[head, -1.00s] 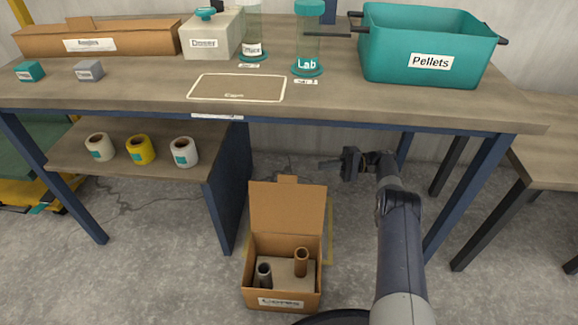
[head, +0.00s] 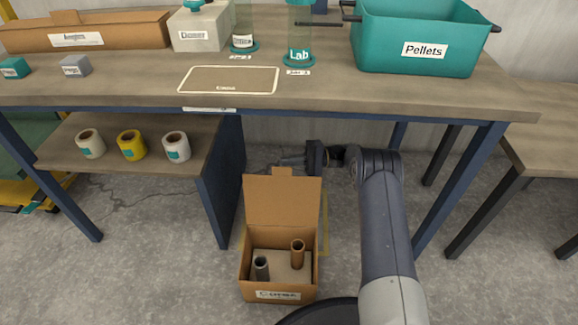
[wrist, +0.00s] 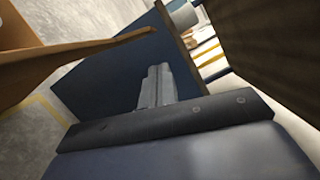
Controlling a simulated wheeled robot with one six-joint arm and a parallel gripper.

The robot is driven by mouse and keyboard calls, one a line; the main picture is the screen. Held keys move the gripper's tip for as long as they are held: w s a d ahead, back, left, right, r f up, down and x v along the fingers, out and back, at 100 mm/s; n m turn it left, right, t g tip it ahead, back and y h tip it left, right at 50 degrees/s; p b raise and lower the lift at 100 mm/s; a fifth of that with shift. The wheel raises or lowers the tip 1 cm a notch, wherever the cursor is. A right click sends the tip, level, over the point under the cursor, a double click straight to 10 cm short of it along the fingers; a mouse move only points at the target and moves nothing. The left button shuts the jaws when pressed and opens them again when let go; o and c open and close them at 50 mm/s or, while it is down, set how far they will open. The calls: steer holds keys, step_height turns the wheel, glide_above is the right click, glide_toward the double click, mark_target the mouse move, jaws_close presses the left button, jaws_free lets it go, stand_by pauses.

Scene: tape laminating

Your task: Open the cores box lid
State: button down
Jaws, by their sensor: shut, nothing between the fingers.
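The cores box (head: 278,296) is a brown cardboard box on the floor under the table. Its lid (head: 283,203) stands upright at the back, so the box is open. A dark core (head: 261,268) and a brown core (head: 298,253) stand inside. My gripper (head: 288,160) is behind and above the lid's top edge, seen small and dark in the head view. In the wrist view my gripper (wrist: 157,86) shows its fingers together with nothing between them. A brown panel edge (wrist: 100,50), apparently the lid, is beside it at the left, apart from the fingers.
The table (head: 130,96) stands above, with a blue side panel (head: 221,180) left of the box. A low shelf (head: 75,160) holds three tape rolls. A teal Pellets bin (head: 380,45) stands on the tabletop. Floor right of the box is clear apart from my arm.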

steer(key=shift+s+r, duration=0.2)
steer(key=shift+s, duration=0.5)
steer(key=shift+s+r, duration=0.2)
steer(key=shift+s, duration=0.5)
steer(key=shift+a, duration=0.15)
